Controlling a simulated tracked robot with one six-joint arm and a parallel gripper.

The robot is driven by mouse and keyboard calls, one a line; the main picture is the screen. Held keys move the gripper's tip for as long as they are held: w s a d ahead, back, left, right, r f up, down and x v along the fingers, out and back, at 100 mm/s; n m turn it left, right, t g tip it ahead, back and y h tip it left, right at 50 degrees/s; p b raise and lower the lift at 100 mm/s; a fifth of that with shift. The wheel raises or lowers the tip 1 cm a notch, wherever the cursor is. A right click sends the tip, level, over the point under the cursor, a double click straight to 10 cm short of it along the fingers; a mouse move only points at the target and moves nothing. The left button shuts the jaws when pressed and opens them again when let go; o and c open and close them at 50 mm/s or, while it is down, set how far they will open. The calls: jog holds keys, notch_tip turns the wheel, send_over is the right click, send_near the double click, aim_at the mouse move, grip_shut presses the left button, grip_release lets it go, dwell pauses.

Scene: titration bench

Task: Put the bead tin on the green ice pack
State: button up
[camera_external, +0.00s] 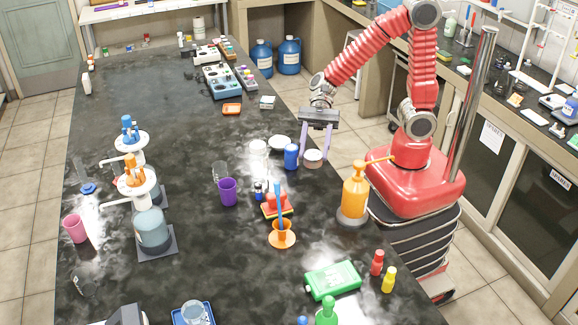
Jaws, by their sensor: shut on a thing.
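The bead tin (313,162), a small round brownish tin with a pale top, is between the fingers of my gripper (313,156). My gripper points down and is shut on it, near the right edge of the black bench. I cannot tell whether the tin touches the bench or hangs just above it. The green ice pack (333,281), a flat green block with a pale label, lies at the front right of the bench. It is well apart from my gripper, and its top looks bare.
A blue can (291,156) stands just left of the tin. An orange pump bottle (354,194) stands between the tin and the ice pack. An orange funnel (282,236) is left of that path. Red (377,263) and yellow (389,280) bottles stand right of the pack.

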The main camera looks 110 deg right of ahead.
aim_at(312, 155)
notch_tip(312, 155, up, 4)
jog(key=shift+f, duration=0.15)
jog(key=shift+w+a+g, duration=0.3)
jog(key=shift+w+a, duration=0.4)
jog(key=shift+a, duration=0.15)
jog(key=w+a+n+g+y, duration=0.1)
jog(key=w+a+n+g, duration=0.25)
jog(key=a, duration=1.15)
jog(key=w+a+n+g+y, duration=0.1)
jog(key=w+a+n+g, duration=0.3)
jog(key=a, duration=1.2)
jog(key=shift+m+t, duration=0.55)
jog(key=shift+m, duration=0.1)
jog(key=f, duration=0.5)
jog(key=shift+w, duration=0.3)
jog(key=shift+f, duration=3.15)
